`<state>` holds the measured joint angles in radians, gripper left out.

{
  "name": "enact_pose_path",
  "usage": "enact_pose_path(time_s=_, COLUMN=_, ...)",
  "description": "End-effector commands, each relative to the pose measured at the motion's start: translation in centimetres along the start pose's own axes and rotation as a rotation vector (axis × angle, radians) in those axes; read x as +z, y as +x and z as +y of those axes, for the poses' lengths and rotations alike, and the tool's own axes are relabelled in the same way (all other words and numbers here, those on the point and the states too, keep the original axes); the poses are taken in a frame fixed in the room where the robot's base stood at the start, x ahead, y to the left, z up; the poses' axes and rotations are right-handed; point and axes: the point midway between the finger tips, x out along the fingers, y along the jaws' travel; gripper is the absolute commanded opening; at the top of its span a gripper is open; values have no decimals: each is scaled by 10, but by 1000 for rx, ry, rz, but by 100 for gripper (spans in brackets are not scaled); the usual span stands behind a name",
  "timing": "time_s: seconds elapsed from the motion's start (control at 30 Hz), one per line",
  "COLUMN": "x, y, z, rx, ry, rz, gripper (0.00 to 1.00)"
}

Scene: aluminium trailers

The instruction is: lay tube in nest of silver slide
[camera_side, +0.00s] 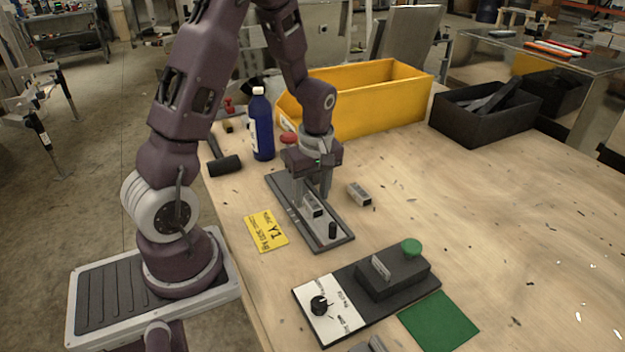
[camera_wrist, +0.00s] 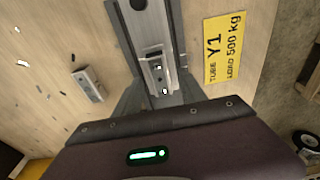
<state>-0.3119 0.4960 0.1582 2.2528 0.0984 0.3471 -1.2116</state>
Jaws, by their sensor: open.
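The silver slide (camera_side: 284,190) is a long grey rail plate lying on the wooden table, with a black knob (camera_side: 332,231) near its front end. A short silver tube piece (camera_side: 312,208) lies on the slide beneath my gripper; it also shows in the wrist view (camera_wrist: 157,72). I cannot tell whether it sits fully in the nest. My gripper (camera_side: 313,193) is open, pointing down, with its fingers at either side of that piece. A similar silver piece (camera_side: 359,194) lies on the bare table to the right; the wrist view shows it at left (camera_wrist: 89,84).
A yellow card (camera_side: 267,231) marked Y1 lies left of the slide. A black box with a green button (camera_side: 411,247) and a green mat (camera_side: 439,320) are in front. A blue bottle (camera_side: 261,125), yellow bin (camera_side: 375,105) and black bin (camera_side: 485,115) stand behind. The right tabletop is mostly clear.

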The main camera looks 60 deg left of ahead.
Motion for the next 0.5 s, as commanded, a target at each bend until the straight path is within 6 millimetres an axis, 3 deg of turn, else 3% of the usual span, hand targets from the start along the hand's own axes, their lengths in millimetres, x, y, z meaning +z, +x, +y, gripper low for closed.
enact_pose_path(time_s=0.3, x=0, y=-80, z=2, rx=8, ry=1, rz=2, gripper=48)
enact_pose_path(time_s=0.5, x=0, y=-110, z=0, rx=4, ry=1, rz=0, gripper=48)
